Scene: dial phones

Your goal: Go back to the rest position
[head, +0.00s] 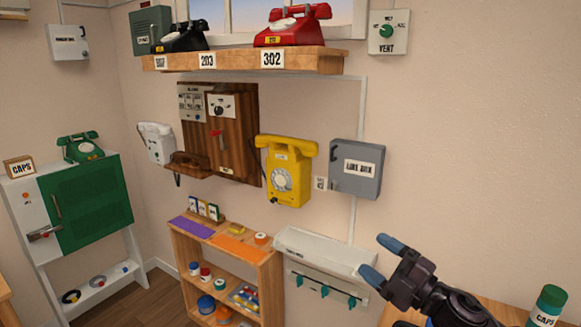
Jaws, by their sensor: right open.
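My right gripper (381,259) is at the lower right of the head view, with its two blue-tipped fingers spread apart. It looks empty. It appears in front of the wall, near the right end of a white box-like unit (320,246). I cannot tell the exact depth between them. My left gripper is not in the view. A yellow phone (288,185) hangs on the wall, left of a grey line box (356,168). A red phone (292,25) and a black phone (180,37) stand on the wooden shelf (325,62) above.
A green-fronted cabinet (85,205) with a green phone (79,147) stands at the left. A low shelf unit (268,290) holds small jars. The wall right of the line box is bare.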

